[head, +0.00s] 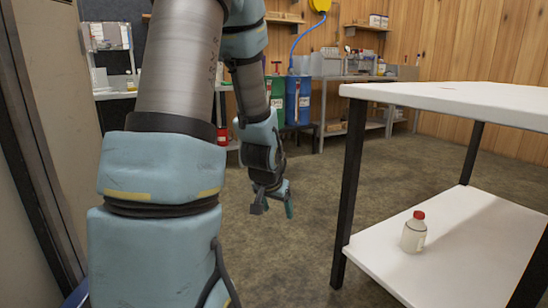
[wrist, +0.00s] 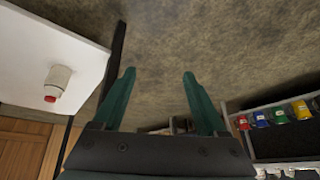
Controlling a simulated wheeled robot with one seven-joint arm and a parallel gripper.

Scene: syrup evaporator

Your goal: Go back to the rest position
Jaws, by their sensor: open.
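My gripper (head: 273,208) hangs in the middle of the head view, pointing down above the floor, left of the white table (head: 455,103). In the wrist view my gripper (wrist: 158,80) shows two green fingers spread apart with only floor between them. It is open and empty. It touches nothing that I can see. My arm fills the left and centre of the head view and hides part of the room behind it.
A white bottle with a red cap (head: 413,234) stands upright on the table's lower shelf (head: 460,250). A blue barrel (head: 304,100) and a green barrel (head: 276,92) stand at the back beside a metal bench (head: 352,78). The brown floor (head: 300,240) between is clear.

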